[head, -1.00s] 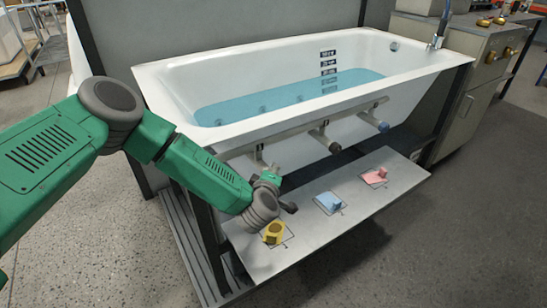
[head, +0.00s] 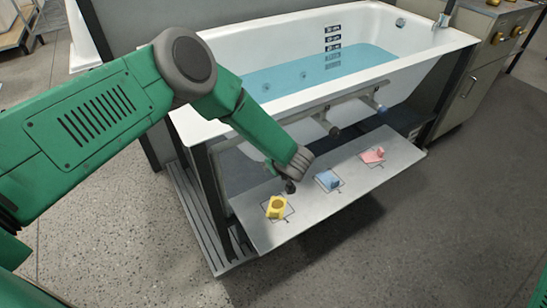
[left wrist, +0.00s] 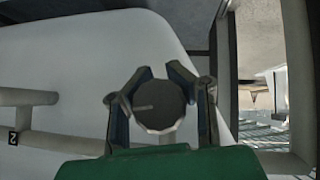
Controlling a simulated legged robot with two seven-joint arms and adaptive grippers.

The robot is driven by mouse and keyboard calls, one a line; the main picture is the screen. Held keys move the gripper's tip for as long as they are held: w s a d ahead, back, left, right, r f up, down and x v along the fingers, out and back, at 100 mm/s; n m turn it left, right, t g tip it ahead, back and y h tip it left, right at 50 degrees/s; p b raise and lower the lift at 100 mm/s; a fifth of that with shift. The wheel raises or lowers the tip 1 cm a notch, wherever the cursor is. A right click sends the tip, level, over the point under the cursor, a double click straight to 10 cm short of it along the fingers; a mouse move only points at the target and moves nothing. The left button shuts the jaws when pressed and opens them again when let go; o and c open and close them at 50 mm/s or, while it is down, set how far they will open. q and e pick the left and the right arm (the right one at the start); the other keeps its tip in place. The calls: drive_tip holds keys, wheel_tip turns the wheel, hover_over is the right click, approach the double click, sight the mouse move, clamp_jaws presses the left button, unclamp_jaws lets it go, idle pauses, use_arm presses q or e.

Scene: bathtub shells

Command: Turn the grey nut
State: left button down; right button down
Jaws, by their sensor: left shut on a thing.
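The grey nut (left wrist: 158,104) is a dark, faceted round piece with a pale line on its face, in the middle of the left wrist view. My left gripper (left wrist: 160,92) is shut on it, with one finger on each side. In the head view my left gripper (head: 290,186) is low under the tub's near end, and my arm hides the nut there. My right gripper is not in view.
The white bathtub (head: 205,122) holds blue water. Two more pipe stubs, one dark-ended (head: 334,130) and one blue-ended (head: 381,109), stick out along its side. Below, a grey shelf (head: 285,235) carries yellow (head: 277,207), blue (head: 328,180) and pink (head: 373,156) pieces.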

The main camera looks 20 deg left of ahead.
use_arm(q)
drive_tip(key=shift+s+d+f+m+g+y, duration=0.25)
drive_tip(key=shift+s+m+g+y, duration=0.2)
drive_tip(key=shift+g, duration=0.35)
drive_tip(key=c, duration=1.2)
unclamp_jaws()
drive_tip(key=shift+w+r, duration=0.1)
drive_tip(key=shift+r, duration=0.05)
drive_tip(key=shift+r, duration=0.15)
drive_tip(key=shift+d+r, duration=0.2)
drive_tip(key=shift+r, duration=0.1)
drive_tip(key=v, duration=1.1)
drive_tip(key=shift+s+d+f, duration=0.2)
drive_tip(key=shift+d, duration=0.05)
